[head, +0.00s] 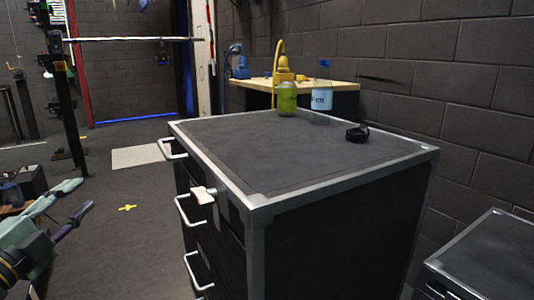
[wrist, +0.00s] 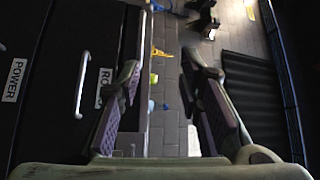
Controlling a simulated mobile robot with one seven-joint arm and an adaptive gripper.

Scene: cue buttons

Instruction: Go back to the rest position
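My gripper (head: 86,195) is at the lower left of the head view, out in front of the cabinet's drawer side and apart from it. Most of my arm is outside the head view.
A dark drawer cabinet (head: 330,185) fills the middle, with a green can (head: 287,99), a blue-white container (head: 322,97) and a black ring-like item (head: 357,133) on top. Open floor (head: 120,235) lies left.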

